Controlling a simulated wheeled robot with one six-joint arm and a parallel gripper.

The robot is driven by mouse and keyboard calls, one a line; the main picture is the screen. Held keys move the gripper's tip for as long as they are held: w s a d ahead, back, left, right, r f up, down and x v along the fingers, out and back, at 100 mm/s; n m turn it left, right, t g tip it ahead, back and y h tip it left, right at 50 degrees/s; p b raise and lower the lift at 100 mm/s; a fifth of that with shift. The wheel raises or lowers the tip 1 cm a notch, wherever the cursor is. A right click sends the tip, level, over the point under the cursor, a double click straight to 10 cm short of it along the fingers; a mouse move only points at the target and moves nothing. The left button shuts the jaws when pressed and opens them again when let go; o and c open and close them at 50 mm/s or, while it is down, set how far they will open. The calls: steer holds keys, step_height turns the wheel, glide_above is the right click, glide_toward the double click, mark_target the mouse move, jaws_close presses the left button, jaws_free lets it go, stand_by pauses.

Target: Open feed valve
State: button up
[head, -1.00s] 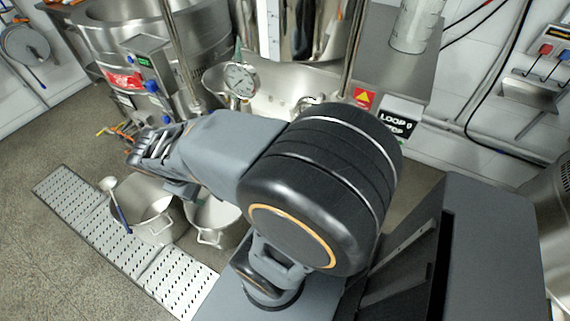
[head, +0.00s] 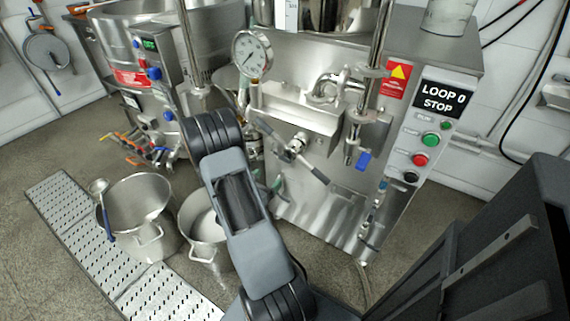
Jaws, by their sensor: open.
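The mill's steel body (head: 320,205) fills the middle of the head view. A metal fitting (head: 297,147) with a long dark bar handle (head: 314,171) slanting down to the right sits on its front. A small valve with a blue handle (head: 363,160) hangs at the right below a vertical pipe. Green handles (head: 276,185) show low down beside my arm. No label shows which of these is the feed valve. My arm rises in front of the mill's left side. My gripper cannot be made out.
A round gauge (head: 252,55) stands above the mill's front. A panel at the right reads LOOP 0 STOP (head: 443,97), with green, red and black buttons below. Two steel pots (head: 145,240) (head: 207,262) stand at the lower left, near a perforated floor strip (head: 80,240).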

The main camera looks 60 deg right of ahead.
mark_target(284, 160)
steer(key=d+b, duration=0.1)
steer(key=d, duration=1.1)
steer(key=shift+s+b, duration=0.1)
steer(key=shift+b, duration=0.2)
steer(key=c, duration=1.3)
